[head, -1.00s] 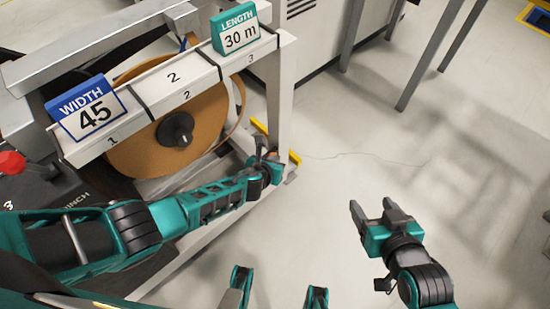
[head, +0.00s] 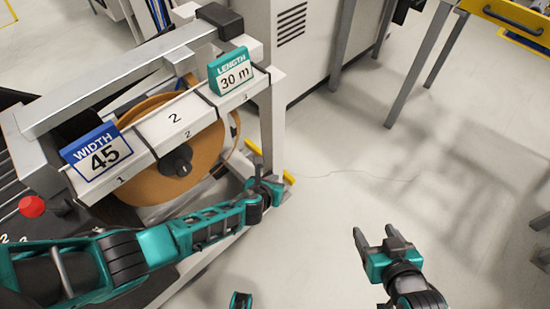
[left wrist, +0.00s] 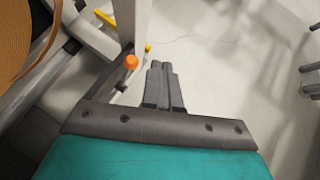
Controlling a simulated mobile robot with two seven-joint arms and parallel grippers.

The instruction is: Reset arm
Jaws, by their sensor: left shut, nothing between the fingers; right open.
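My left gripper (head: 261,174) is at the end of my teal left arm, in front of the lower right post of the banding rack. In the left wrist view its two fingers (left wrist: 162,68) lie together, shut with nothing between them. My right gripper (head: 374,236) is at the lower right of the head view, over bare floor. Its two fingers are apart and empty.
The rack holds a brown roll (head: 150,180). A blue "WIDTH 45" sign (head: 98,154) and a green "LENGTH 30 m" sign (head: 231,73) stand on its rail. A red knob (head: 32,206) is at left.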

